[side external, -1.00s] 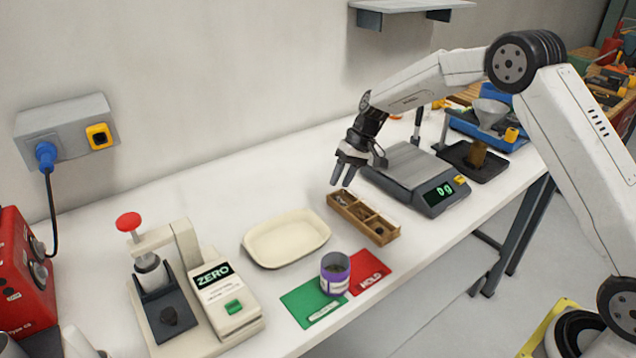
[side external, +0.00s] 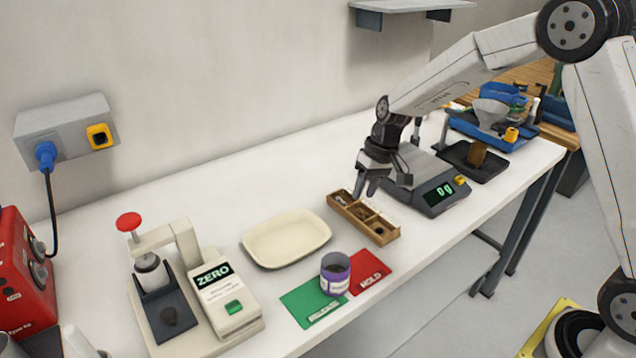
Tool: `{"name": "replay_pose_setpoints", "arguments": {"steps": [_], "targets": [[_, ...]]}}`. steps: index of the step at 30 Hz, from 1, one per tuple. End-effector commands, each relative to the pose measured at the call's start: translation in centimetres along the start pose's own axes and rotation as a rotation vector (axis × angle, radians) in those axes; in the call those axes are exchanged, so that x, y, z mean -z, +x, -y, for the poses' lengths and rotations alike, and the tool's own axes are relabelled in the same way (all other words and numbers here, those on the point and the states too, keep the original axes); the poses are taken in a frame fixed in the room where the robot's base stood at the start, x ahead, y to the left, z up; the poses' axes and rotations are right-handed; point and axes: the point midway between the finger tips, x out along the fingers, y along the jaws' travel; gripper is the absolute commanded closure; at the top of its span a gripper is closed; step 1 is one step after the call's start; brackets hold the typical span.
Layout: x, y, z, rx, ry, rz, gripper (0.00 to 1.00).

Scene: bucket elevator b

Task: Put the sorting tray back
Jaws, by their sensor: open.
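The sorting tray appears to be the small wooden tray with compartments (side external: 386,239), lying on the white bench right of the cream dish. Small dark items show in its compartments. My gripper (side external: 367,188) is open and points down just above the tray's back part. Its fingertips overlap the tray's far edge in this view, so I cannot tell whether they touch it. No object shows between the fingers.
Left of the tray is the cream dish (side external: 287,238). A purple-labelled cup (side external: 335,274) stands in front, by a green card (side external: 308,305) and a red HOLD card (side external: 374,271). A scale (side external: 436,192) is close behind right. A ZERO device (side external: 218,290) stands left.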

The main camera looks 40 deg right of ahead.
Motion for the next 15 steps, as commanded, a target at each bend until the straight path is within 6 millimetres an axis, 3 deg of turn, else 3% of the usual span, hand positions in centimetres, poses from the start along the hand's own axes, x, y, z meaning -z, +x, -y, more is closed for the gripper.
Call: {"name": "replay_pose_setpoints", "arguments": {"steps": [15], "targets": [[-13.0,-1.7,-1.5,-0.194,-0.091,-0.107,0.60]]}}
